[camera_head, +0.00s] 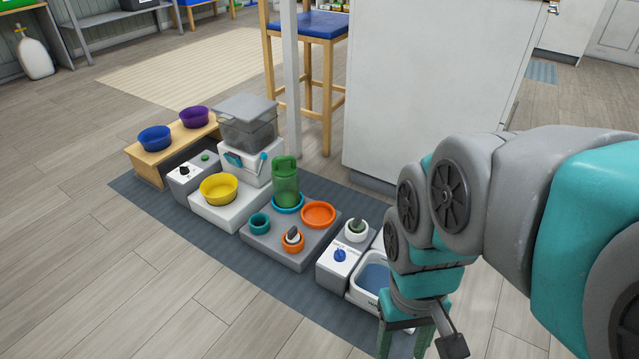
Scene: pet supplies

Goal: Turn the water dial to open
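Small lettering beside the dial is too small to read. A white tub (362,298) with blue water in it stands right of the box, partly hidden by my arm. My gripper (406,342) points down in front of the tub, right of and apart from the dial. Its two teal fingers are spread with a gap between them, and nothing shows in it. The fingertips are near the lower frame edge.
Left are a grey platform (272,252) with bowls and a green container (285,182), a yellow bowl (218,188), and another box with a black knob (184,170). The floor in front is clear.

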